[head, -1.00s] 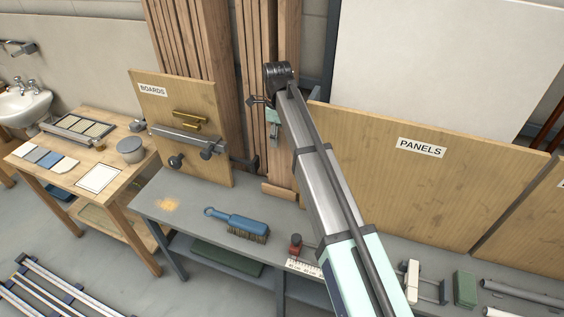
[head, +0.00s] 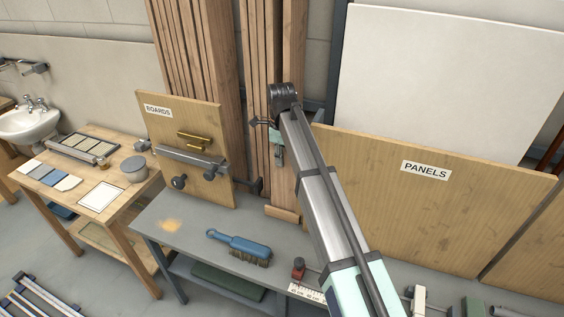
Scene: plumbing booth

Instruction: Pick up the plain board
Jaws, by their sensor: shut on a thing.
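Tall wooden boards stand upright behind the bin front labelled BOARDS. The plain board (head: 287,50) stands at the right of this group, close to the wall, its lower end near a small wooden block. My gripper (head: 256,123) is at this board's front, about halfway up its visible length, and is shut on it. The wrist and arm hide part of the board and most of the fingers, so the exact contact is not visible. The top of the board is outside the picture.
A grey bench (head: 190,228) below carries a blue brush (head: 238,245). The BOARDS front (head: 207,115) has a clamp bar on it. The PANELS front (head: 480,205) and a large white panel (head: 430,75) stand to the right. A wooden table (head: 125,185) is at left.

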